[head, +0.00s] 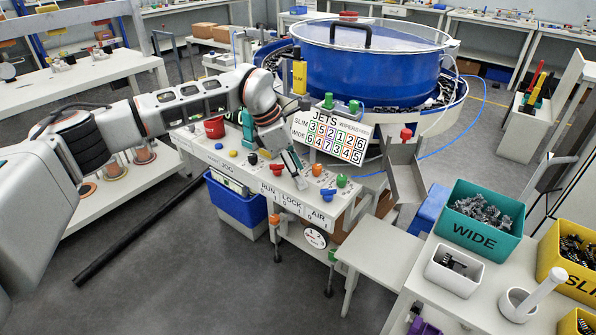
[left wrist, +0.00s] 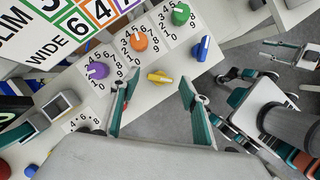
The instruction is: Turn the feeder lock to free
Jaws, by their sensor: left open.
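The control panel (head: 230,165) has RUN, LOCK and AIR labels (head: 291,201) along its front edge. In the left wrist view a yellow lever knob (left wrist: 160,77) lies between a blue lever (left wrist: 202,48) and another blue lever (left wrist: 31,170). Its middle place matches the LOCK label. It lies nearly level across that picture. My left gripper (left wrist: 158,88) is open and empty, its fingertips on either side of the yellow knob, without visible contact. In the head view the left gripper (head: 297,170) is low over the panel and hides much of this knob. My right gripper is not in view.
Purple (left wrist: 97,71), orange (left wrist: 139,41) and green (left wrist: 181,14) dial knobs stand close by. The JETS board (head: 330,135) rises behind the panel. The blue feeder bowl (head: 365,75) stands beyond. A teal WIDE bin (head: 480,235) is at right.

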